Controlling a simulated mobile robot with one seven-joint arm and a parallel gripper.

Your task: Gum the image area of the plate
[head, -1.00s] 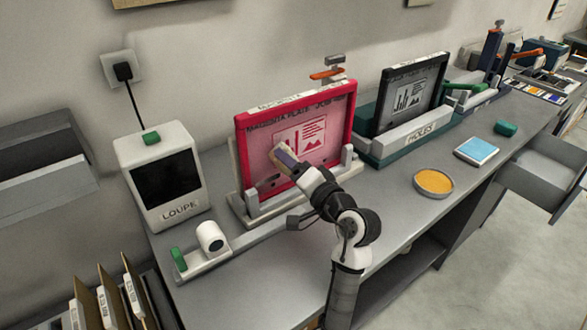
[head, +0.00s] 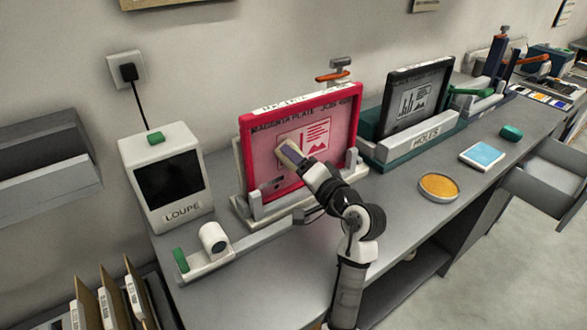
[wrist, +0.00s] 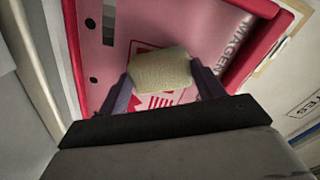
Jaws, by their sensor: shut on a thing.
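The magenta plate (head: 262,160) stands upright in a red frame (head: 243,135) on a grey stand, and its label reads "MAGENTA PLATE". A printed image area (head: 318,138) with lines and shapes is on its face. My gripper (head: 289,153) is shut on a pale yellow sponge (wrist: 160,69), held at the left side of the image area. In the wrist view the sponge lies between the two fingers and covers part of the red print. Whether it touches the plate is hard to tell. An orange-filled round dish (head: 438,186) sits on the bench to the right.
A loupe unit (head: 168,208) stands left of the plate, with a white roll (head: 213,238) before it. A black-framed plate (head: 387,105) stands in the "HOLES" holder (head: 425,138) at right. A blue pad (head: 482,155) and green block (head: 511,132) lie on the bench. An open drawer juts out right.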

